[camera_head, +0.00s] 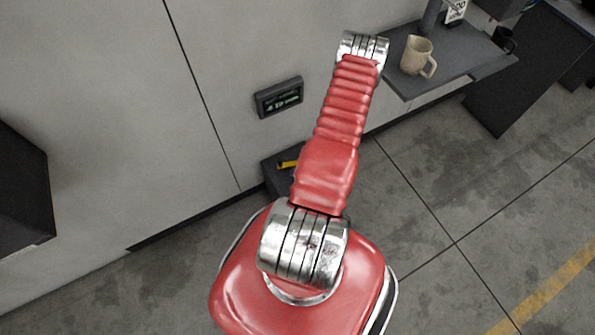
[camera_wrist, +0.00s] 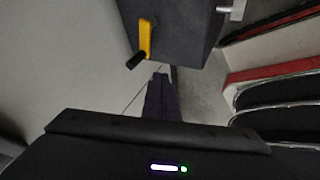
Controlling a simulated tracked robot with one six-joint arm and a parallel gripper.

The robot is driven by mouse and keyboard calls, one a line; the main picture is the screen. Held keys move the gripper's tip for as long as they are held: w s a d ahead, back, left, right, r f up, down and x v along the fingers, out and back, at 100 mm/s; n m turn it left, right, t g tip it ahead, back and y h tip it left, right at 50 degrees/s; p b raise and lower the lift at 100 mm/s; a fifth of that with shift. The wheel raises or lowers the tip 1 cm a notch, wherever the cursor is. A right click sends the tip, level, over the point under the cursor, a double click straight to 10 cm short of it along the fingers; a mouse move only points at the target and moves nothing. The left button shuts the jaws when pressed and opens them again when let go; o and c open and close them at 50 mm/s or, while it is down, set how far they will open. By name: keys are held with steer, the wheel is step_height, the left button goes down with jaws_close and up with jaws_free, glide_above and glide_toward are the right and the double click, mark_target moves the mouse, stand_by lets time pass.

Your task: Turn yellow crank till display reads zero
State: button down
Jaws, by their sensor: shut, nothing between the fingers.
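The yellow crank (camera_wrist: 146,38) is a flat yellow arm with a black handle (camera_wrist: 136,60) at its lower end. It sits on the face of a dark box (camera_wrist: 190,32) in the wrist view. In the head view, part of the yellow crank (camera_head: 288,164) shows beside my arm, on the low dark box (camera_head: 272,180). The display (camera_head: 280,97) is a small dark wall panel with pale green characters too small to read surely. My gripper (camera_wrist: 161,78) is shut and empty, below and slightly right of the handle in the picture, apart from it. My arm hides it in the head view.
A grey shelf (camera_head: 455,70) with a beige mug (camera_head: 417,55) stands right of my arm. A dark box-like unit (camera_head: 20,190) is at the left edge. The grey wall rises behind the low box. Open concrete floor (camera_head: 450,200) lies to the right.

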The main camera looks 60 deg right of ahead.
mark_target(287, 163)
steer(key=w+d+f, duration=0.2)
steer(key=w+f, duration=0.2)
steer(key=w, duration=0.2)
steer(key=shift+w+d+f, duration=0.15)
steer(key=shift+w+f, duration=0.1)
stand_by(0.5)
